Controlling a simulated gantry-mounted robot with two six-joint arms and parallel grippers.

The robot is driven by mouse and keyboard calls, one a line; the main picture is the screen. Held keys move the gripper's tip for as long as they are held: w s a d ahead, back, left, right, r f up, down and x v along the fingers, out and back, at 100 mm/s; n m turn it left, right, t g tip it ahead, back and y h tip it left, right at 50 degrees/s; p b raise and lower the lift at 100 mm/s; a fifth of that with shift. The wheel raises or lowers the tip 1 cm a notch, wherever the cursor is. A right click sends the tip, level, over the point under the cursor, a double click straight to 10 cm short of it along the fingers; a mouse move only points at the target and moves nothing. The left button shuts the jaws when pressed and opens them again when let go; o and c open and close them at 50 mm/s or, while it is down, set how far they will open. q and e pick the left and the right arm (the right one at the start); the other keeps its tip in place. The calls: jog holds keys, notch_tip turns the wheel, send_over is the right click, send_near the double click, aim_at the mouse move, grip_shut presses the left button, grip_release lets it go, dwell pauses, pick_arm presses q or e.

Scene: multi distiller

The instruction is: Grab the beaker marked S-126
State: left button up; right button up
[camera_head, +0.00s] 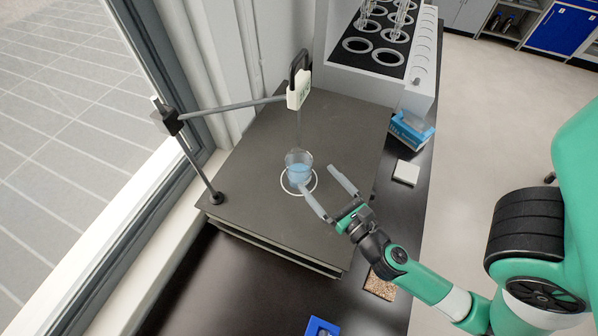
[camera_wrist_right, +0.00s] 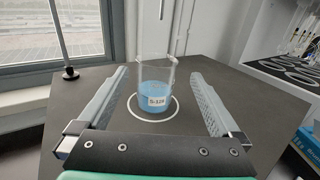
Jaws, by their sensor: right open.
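The beaker (camera_head: 298,170) holds blue liquid and stands upright on the dark raised platform (camera_head: 250,215), inside a white ring marking (camera_head: 313,186). In the right wrist view the beaker (camera_wrist_right: 155,92) carries a white label (camera_wrist_right: 156,101) that reads S-126. My right gripper (camera_head: 334,188) is open and empty. Its fingers point at the beaker from the right, with the tips close to its near right side in the head view. In the right wrist view the beaker sits between the two fingers, somewhat beyond them, with gaps on both sides. My left gripper is out of view.
A stirrer stand (camera_head: 230,106) holds a white stirrer head (camera_head: 299,92) with a thin rod hanging above the beaker. A white multi-position bath (camera_head: 385,80), a blue box (camera_head: 411,131) and a white pad (camera_head: 406,172) are to the right. A window borders the left.

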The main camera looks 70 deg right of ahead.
aim_at(292, 154)
jog(key=shift+w+d+p, duration=0.2)
jog(key=shift+w+p, duration=0.05)
jog(key=shift+p, duration=0.1)
jog(key=p+x, duration=0.2)
jog(key=x, duration=0.3)
jog(key=shift+w+d, duration=0.15)
jog(key=shift+w, duration=0.2)
jog(key=shift+w+d+f, duration=0.1)
jog(key=x, duration=0.5)
jog(key=shift+w+f+p, duration=0.15)
jog(key=shift+f+p, duration=0.15)
jog(key=shift+f, duration=0.1)
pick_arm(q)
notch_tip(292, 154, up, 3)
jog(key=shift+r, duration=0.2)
pick_arm(e)
jog(key=c, duration=1.4)
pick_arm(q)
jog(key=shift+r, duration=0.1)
pick_arm(e)
jog(key=shift+r, duration=0.15)
